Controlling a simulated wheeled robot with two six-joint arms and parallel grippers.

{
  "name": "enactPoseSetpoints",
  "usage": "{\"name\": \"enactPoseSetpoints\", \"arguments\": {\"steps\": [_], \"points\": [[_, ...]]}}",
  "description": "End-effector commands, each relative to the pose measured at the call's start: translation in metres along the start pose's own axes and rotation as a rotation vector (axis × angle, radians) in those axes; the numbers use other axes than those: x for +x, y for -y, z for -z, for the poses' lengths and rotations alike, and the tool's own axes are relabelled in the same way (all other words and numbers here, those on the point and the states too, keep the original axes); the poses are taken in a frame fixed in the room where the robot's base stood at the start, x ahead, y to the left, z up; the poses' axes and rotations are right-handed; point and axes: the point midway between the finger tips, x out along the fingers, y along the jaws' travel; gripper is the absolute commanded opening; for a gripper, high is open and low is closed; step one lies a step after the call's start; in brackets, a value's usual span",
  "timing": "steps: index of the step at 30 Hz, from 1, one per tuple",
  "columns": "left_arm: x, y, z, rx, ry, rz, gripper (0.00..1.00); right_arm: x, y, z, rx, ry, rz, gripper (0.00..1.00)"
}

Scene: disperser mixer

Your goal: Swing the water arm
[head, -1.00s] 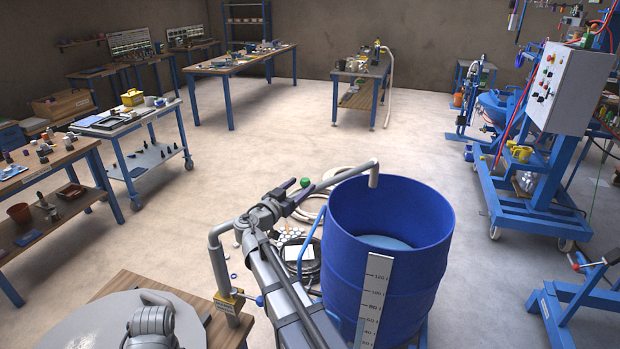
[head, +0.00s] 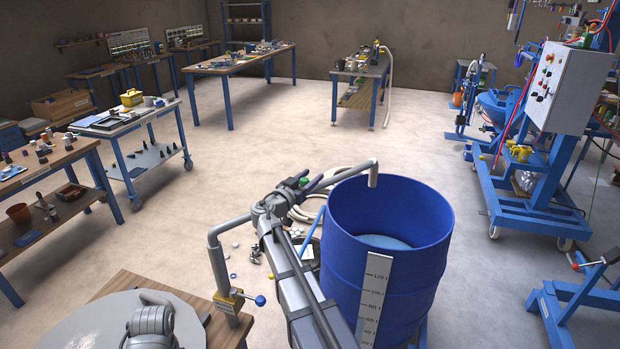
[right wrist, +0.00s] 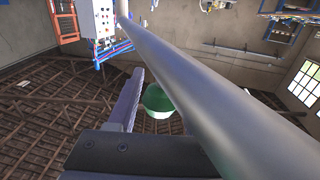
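The water arm (head: 340,172) is a grey pipe that rises from a post at the left, runs right behind my right arm, and ends in a down-turned spout over the blue drum (head: 385,260). A green knob (head: 303,181) shows beside the pipe; the right wrist view also shows it (right wrist: 158,101), partly behind the pipe (right wrist: 200,80). My right gripper (head: 303,184) is at the knob, its dark fingers apart on either side of it. In the right wrist view the pipe hides much of one finger. My left gripper is out of view.
A yellow block (head: 229,299) with a blue-knobbed lever sits on the pipe's post. The drum has a white level scale (head: 374,300) on its front. Coiled hose (head: 335,173) and small items lie on the floor behind. A blue machine with a control cabinet (head: 570,90) stands at right.

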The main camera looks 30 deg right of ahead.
Motion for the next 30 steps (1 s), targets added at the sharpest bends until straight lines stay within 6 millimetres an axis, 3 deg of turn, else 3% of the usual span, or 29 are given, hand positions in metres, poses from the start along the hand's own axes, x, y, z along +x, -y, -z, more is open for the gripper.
{"name": "enactPoseSetpoints", "arguments": {"steps": [1, 13, 30], "points": [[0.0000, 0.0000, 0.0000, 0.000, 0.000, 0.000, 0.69, -0.0002, 0.0000, 0.0000, 0.000, 0.000, 0.000, 0.43], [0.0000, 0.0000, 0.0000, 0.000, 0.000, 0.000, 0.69, -0.0003, 0.0001, 0.0000, 0.000, 0.000, 0.000, 0.00], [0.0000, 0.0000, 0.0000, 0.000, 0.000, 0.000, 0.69, -0.0003, 0.0002, -0.0001, 0.000, 0.000, 0.001, 0.00]]}}
